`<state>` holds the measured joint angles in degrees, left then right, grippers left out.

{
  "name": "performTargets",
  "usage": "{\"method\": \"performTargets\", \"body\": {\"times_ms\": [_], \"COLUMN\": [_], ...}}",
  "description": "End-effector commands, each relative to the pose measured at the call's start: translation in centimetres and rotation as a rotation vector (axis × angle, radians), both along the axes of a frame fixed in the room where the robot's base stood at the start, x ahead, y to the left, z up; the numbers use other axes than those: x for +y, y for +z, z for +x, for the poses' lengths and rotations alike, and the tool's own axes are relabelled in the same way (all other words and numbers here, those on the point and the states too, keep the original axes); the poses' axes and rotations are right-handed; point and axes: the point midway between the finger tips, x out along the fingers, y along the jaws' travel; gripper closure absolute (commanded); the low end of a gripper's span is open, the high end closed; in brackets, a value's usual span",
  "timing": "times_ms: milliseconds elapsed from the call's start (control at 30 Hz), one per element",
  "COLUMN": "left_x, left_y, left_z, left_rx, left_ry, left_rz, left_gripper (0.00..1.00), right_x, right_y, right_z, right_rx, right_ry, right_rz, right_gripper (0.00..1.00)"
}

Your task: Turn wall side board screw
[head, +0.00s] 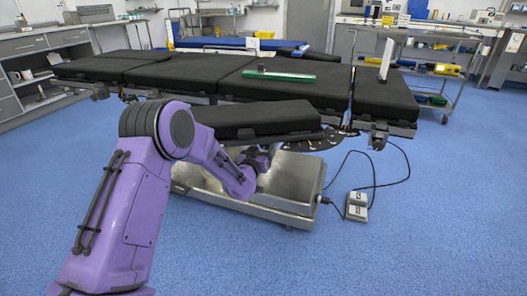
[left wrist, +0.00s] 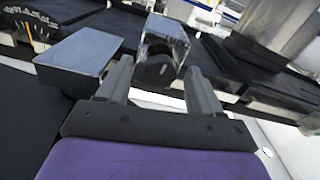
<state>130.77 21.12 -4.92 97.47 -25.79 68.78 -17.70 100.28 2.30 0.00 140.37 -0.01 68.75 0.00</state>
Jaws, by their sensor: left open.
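The black-padded operating table (head: 190,75) stretches across the head view, with a separate black side board (head: 265,117) on its near side. My purple left arm reaches below this board, and its wrist end (head: 258,158) is partly hidden there. In the left wrist view my left gripper (left wrist: 158,72) is open, its two grey fingers apart. A shiny metal block (left wrist: 164,45) stands just beyond and between the fingertips. I cannot tell whether they touch it. A grey block (left wrist: 80,52) is left of the fingers. I cannot make out the screw for certain. My right gripper is not visible.
The table's metal base (head: 270,190) stands below the board. A foot pedal (head: 356,206) with black cables lies on the blue floor to the right. A green item (head: 278,77) lies on the table. The floor at front right is clear.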

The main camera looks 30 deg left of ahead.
Motion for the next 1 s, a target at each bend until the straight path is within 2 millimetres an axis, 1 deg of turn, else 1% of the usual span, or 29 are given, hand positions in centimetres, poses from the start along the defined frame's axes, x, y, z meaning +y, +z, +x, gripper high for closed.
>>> {"method": "performTargets", "body": {"times_ms": [100,333,367,400,467,500,633,833,900,1000], "left_x": [0.2,0.2,0.2,0.2,0.2,0.2,0.2,0.1,0.1,0.2], "left_y": [0.0,0.0,0.0,0.0,0.0,0.0,0.0,0.1,0.0,-0.1], "left_z": [0.7,0.8,0.8,0.8,0.8,0.8,0.8,0.8,0.7,0.7], "left_rx": [0.000,0.001,0.001,0.001,0.001,0.001,0.005,0.056,0.065,0.067], "left_ry": [0.001,0.000,0.000,0.000,0.000,0.000,0.000,-0.002,-0.001,0.001], "left_rz": [-0.001,-0.001,-0.001,-0.001,-0.001,-0.001,0.012,0.213,0.255,0.267], "left_gripper": [0.35,0.35,0.44,0.57,0.77,0.90,0.91,0.91,0.91,0.91], "right_x": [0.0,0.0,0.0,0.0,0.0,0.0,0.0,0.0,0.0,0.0], "right_y": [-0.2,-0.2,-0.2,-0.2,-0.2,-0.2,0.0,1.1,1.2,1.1], "right_z": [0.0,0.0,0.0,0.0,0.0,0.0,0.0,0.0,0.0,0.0], "right_rx": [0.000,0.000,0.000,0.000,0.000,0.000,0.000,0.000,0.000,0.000], "right_ry": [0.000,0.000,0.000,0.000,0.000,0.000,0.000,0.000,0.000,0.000], "right_rz": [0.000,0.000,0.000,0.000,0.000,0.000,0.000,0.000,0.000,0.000], "right_gripper": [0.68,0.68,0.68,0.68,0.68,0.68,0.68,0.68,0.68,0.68]}}
